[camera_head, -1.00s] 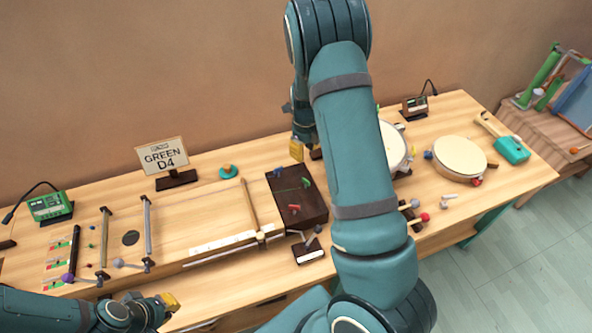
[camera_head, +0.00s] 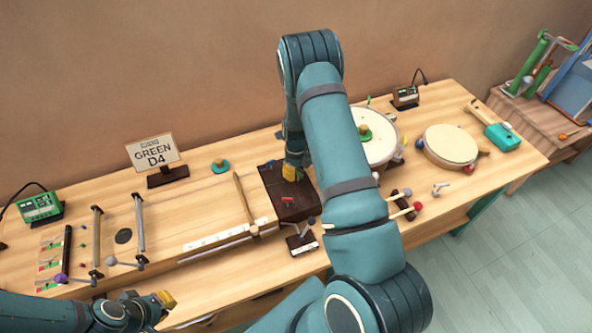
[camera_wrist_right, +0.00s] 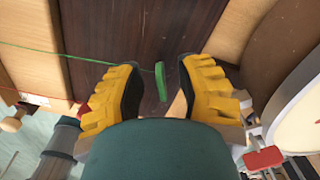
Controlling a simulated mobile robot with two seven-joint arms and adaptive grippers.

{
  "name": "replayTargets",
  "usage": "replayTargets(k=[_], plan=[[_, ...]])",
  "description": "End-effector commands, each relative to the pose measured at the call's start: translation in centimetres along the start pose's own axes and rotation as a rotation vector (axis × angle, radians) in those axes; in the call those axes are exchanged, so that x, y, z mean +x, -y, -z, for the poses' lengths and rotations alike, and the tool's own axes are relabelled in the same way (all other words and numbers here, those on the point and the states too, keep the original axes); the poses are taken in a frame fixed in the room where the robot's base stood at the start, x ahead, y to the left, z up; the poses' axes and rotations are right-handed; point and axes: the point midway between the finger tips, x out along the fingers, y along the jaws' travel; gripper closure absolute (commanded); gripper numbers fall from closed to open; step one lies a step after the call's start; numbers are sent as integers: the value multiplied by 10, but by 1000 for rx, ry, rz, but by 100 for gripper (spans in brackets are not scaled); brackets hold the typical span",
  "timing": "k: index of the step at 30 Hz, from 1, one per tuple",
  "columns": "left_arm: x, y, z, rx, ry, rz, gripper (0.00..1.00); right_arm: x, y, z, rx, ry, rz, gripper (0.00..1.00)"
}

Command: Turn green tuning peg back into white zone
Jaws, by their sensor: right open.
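The green tuning peg (camera_wrist_right: 161,82) stands up from the dark peg block (camera_head: 290,209) in the right wrist view, with a green string running to the left behind it. My right gripper (camera_head: 291,176) is open over the block; in its wrist view the peg is between the two yellow fingers, with gaps on both sides. In the head view the gripper mostly hides this peg. A red peg (camera_head: 287,199) shows on the block. My left gripper (camera_head: 164,300) is at the lower left, away from the block; its jaws are unclear. I cannot make out a white zone.
A sign reading GREEN D4 (camera_head: 153,152) stands behind the long string board. A green display box (camera_head: 40,207) is at the far left. Drums (camera_head: 450,146) and mallets (camera_head: 413,207) lie to the right. A small stand (camera_head: 301,243) is in front of the block.

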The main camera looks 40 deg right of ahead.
Motion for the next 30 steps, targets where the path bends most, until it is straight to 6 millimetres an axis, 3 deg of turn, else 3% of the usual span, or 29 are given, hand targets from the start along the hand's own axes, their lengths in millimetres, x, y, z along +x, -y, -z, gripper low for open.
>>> replayTargets(k=[7,10,22,30], plan=[[0,0,0,0,0,0,100,0,0,0,0,0,0,65],[0,0,0,0,0,0,100,0,0,0,-1,0,0,100],[1,1,0,0,0,0,100,1,0,0,-22,0,0,100],[8,4,-1,-1,-1,0,100,2,-2,0,-155,0,0,100]])
